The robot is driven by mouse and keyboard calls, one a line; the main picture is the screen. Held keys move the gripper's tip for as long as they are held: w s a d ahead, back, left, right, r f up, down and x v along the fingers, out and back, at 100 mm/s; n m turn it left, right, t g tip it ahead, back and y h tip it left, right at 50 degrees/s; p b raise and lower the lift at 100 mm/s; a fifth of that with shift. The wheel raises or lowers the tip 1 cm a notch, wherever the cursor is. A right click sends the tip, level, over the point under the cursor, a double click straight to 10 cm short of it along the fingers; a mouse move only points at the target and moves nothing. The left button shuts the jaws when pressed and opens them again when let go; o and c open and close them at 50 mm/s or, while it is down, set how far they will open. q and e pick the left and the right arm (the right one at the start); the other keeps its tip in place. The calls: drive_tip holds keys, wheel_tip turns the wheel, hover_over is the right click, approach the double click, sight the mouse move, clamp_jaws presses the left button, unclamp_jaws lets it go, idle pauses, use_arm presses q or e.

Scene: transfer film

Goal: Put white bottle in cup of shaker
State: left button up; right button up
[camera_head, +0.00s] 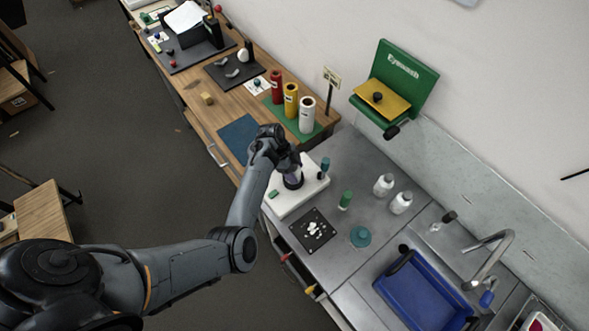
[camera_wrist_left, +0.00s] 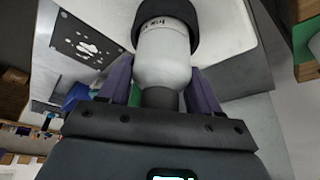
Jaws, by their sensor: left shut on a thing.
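The shaker, a white block (camera_head: 287,205) with a black cup (camera_head: 293,183) on top, stands at the left end of the grey counter. My left gripper (camera_head: 289,166) is right above the cup, pointing down. In the left wrist view its purple fingers (camera_wrist_left: 162,85) are shut on the white bottle (camera_wrist_left: 163,55), which has a dark cap toward the palm. The bottle's far end meets the black cup (camera_wrist_left: 165,14), whose rim appears to surround it; how deep it sits is hidden. In the head view the gripper mostly hides the bottle. My right gripper is out of view.
Two more white bottles (camera_head: 384,184) (camera_head: 401,203) stand to the right on the counter. Nearby are a green-capped tube (camera_head: 345,200), a teal round item (camera_head: 360,236) and a dark perforated plate (camera_head: 303,242). Red, yellow and white cylinders (camera_head: 291,101) stand behind. A blue tub (camera_head: 418,292) is at right.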

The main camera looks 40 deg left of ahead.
use_arm(q)
drive_tip(key=shift+f, duration=0.1)
drive_tip(key=o, duration=1.2)
drive_tip(key=shift+a+r, duration=0.2)
drive_tip(key=shift+r, duration=0.4)
drive_tip(key=b+v, duration=0.1)
drive_tip(key=v, duration=0.9)
drive_tip(key=s+a+n+y, duration=0.3)
drive_tip(key=s, duration=0.2)
drive_tip(key=s+d+r+n+t+y, duration=0.1)
drive_tip(key=s+d+n, duration=0.7)
drive_tip(key=s+d, duration=1.1)
drive_tip(key=shift+s+r+t, duration=0.35)
drive_tip(key=shift+s+t, duration=0.05)
drive_tip(key=shift+s, duration=0.5)
